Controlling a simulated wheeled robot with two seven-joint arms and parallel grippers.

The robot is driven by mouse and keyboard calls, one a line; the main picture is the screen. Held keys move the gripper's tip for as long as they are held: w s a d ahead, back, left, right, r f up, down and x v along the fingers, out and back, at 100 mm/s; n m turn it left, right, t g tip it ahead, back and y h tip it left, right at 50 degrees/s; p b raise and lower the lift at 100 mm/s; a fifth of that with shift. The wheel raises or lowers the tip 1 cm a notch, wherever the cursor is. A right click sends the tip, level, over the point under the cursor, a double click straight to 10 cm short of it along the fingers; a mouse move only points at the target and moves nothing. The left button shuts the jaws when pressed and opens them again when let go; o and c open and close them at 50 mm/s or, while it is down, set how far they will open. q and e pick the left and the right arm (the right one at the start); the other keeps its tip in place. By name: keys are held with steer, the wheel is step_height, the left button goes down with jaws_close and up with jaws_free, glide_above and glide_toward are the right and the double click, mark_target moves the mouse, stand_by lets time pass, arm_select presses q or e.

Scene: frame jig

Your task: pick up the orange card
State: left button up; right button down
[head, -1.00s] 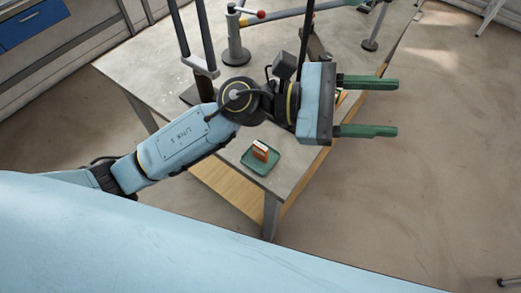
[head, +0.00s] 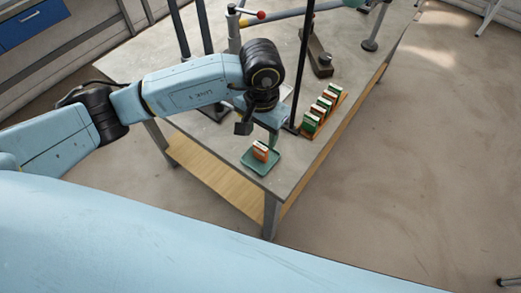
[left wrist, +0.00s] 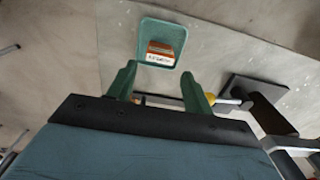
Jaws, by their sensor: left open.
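In the left wrist view the card (left wrist: 161,50) shows beyond my fingertips, inside the tray (left wrist: 149,25). My left gripper (head: 272,138) points down close to the tray, at its far side in the head view. In the left wrist view its two green fingers (left wrist: 158,72) are spread, with nothing between them, and the card is apart from them. My right gripper is not in view.
A rack (head: 308,132) with several green and orange cards stands along the table's right edge. Dark posts (head: 304,60) and a stand with a red ball (head: 261,15) rise farther back. The grey table top (head: 300,163) is bare around the tray's right side.

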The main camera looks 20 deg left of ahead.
mark_target(260, 146)
arm_select(q)
step_height(260, 146, down, 3)
steer(key=shift+f, duration=0.1)
steer(key=shift+s+f+p, duration=0.15)
steer(key=shift+f+p, duration=0.2)
steer(key=shift+f, duration=2.35)
steer(key=shift+c, duration=0.4)
